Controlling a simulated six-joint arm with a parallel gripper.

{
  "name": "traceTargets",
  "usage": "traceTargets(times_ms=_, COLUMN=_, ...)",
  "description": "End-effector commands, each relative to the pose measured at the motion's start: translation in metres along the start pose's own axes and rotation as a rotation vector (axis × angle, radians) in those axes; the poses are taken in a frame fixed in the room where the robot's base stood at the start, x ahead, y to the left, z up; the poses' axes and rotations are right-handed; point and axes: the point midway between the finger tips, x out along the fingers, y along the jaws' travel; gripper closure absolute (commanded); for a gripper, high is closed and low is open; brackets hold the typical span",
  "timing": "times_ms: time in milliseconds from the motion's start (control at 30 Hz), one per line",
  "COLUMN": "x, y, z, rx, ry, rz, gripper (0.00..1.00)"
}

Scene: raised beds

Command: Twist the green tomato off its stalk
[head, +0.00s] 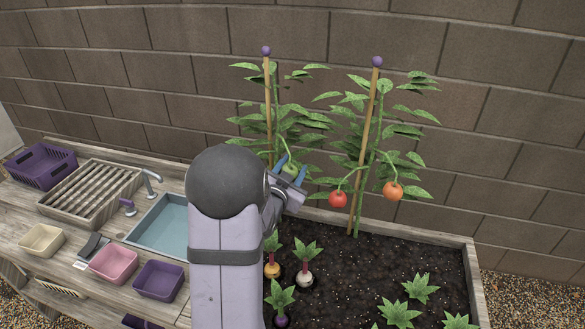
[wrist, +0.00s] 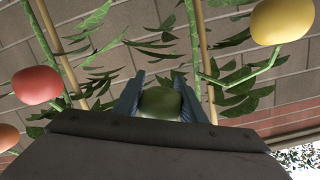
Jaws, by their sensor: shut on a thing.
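The green tomato (wrist: 161,102) sits between the two blue fingers of my gripper (wrist: 160,100) in the wrist view. My gripper is shut on it, a finger on each side. In the head view my gripper (head: 291,169) is at the left tomato plant, with the green tomato (head: 289,169) showing between its blue fingertips. A green stalk (head: 281,143) curves down toward the tomato from the staked plant. Where the stalk meets the fruit is not clear.
A red tomato (head: 338,199) and an orange tomato (head: 393,191) hang on the right plant. A yellow tomato (wrist: 282,21) hangs at upper right in the wrist view. Wooden stakes (head: 363,140) stand close by. Root vegetables (head: 304,275) grow below; a basin (head: 160,227) lies left.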

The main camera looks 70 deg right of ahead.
Motion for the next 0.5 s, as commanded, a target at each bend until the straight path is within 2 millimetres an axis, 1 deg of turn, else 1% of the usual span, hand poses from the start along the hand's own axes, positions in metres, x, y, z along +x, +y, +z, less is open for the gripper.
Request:
traceTargets(times_ms=267, x=0.0002, y=-0.0001, z=-0.0003, rx=0.007, ry=0.002, rz=0.0, gripper=0.91)
traceTargets(times_ms=500, x=0.0003, y=0.0001, z=0.0003, rx=0.049, ry=0.002, rz=0.0, gripper=0.91)
